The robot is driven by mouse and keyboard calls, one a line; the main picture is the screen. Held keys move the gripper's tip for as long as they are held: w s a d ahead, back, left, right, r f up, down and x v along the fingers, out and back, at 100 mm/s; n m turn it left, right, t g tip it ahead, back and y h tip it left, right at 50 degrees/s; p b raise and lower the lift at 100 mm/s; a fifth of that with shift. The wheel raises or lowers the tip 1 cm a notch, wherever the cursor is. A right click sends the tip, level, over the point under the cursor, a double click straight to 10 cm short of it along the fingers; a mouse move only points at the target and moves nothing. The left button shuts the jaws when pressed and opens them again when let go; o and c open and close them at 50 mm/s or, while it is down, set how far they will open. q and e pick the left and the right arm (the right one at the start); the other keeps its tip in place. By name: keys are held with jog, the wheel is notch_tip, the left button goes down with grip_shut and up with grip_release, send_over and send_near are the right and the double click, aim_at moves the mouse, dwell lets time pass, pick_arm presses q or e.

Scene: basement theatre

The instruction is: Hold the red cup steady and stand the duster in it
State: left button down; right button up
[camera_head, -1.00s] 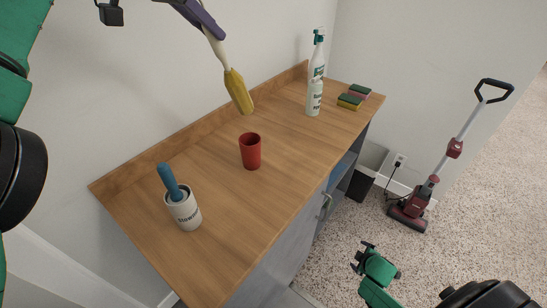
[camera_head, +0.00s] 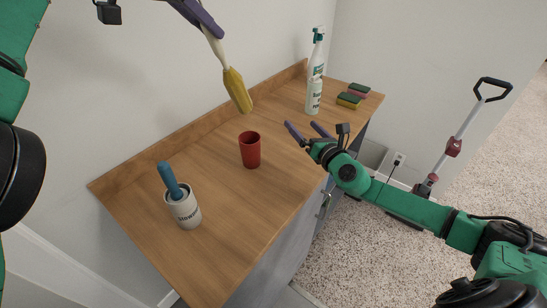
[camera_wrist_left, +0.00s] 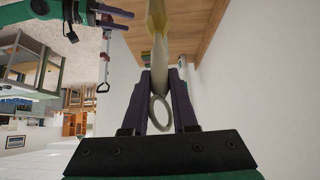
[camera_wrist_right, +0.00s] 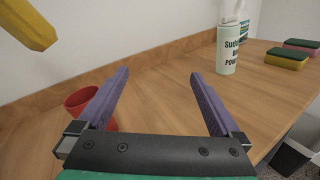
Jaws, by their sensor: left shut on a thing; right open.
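The red cup (camera_head: 250,150) stands upright and empty-looking on the wooden counter. It also shows in the right wrist view (camera_wrist_right: 82,101), partly hidden behind the left-hand finger. The duster (camera_head: 237,92) has a yellow head hanging down and a white handle. My left gripper (camera_head: 211,28) is shut on the duster's handle and holds it in the air above the counter, up and slightly left of the cup. The handle and its end ring show between the fingers in the left wrist view (camera_wrist_left: 160,108). My right gripper (camera_head: 305,133) is open and empty, right of the cup and apart from it.
A white canister (camera_head: 184,212) with a blue-handled tool stands at the counter's near left. A spray bottle (camera_head: 318,50), a white powder container (camera_head: 314,98) and two sponges (camera_head: 349,101) are at the far end. The counter around the cup is clear.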

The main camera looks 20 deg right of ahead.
aim_at(255, 145)
jog(key=s+a+f+n+y, duration=0.35)
jog(key=s+a+n, duration=0.3)
jog(key=a, duration=0.55)
jog(key=shift+m, duration=0.45)
jog(key=x, duration=1.1)
jog(key=shift+w+f, duration=0.15)
jog(key=shift+f, duration=0.05)
jog(key=shift+c, duration=0.3)
jog(key=c, duration=1.1)
jog(key=shift+c, duration=0.2)
